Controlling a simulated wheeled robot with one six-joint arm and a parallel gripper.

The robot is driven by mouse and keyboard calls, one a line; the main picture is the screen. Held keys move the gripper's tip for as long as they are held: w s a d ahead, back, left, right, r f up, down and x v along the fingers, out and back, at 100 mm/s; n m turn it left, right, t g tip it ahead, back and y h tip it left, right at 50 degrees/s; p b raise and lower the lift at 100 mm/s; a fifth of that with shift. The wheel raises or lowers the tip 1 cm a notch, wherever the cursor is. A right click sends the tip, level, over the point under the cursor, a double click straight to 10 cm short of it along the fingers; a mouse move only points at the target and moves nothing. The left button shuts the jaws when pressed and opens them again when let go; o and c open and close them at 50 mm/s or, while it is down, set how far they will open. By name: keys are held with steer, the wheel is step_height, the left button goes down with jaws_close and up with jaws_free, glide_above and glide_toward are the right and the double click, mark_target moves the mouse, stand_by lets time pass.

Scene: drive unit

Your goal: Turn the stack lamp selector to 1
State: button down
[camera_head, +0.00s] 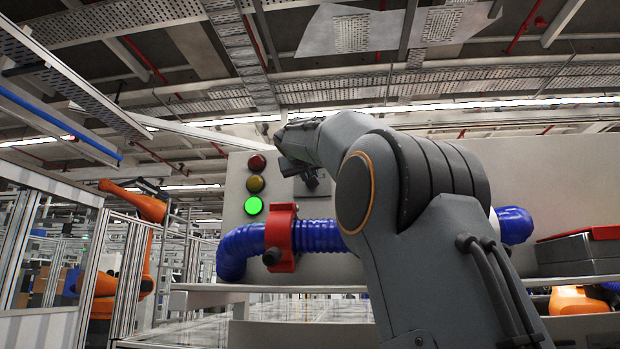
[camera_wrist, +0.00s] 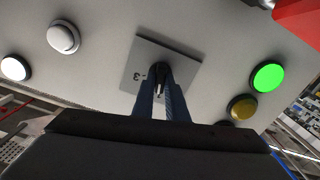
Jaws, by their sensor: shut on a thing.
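The stack lamp selector is a small dark knob (camera_wrist: 158,69) on a square grey plate (camera_wrist: 177,53) in the wrist view. A "3" and a small mark show on the plate left of the knob. My gripper (camera_wrist: 160,88) is shut on the knob, with a finger on either side; the fingers hide much of it and the plate's lower part. In the head view my gripper (camera_head: 307,178) is at the panel, mostly hidden by my wrist. The stack's green lamp (camera_head: 253,206) is lit; the amber lamp (camera_head: 255,184) and red lamp (camera_head: 257,162) look dim.
A blue corrugated hose (camera_head: 325,236) with a red clamp (camera_head: 281,238) runs across the panel below the selector. Two round white fittings (camera_wrist: 63,38) (camera_wrist: 15,68) sit left of the plate in the wrist view. A grey case (camera_head: 580,252) stands at the right.

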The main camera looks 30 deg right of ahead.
steer(key=shift+n, duration=0.6)
steer(key=c, duration=1.8)
jaws_free()
steer(key=shift+o, duration=0.2)
steer(key=b+v, duration=0.4)
steer(key=v, duration=0.3)
steer(key=shift+s+a, duration=0.25)
steer(key=shift+s, duration=0.1)
steer(key=shift+a, duration=0.1)
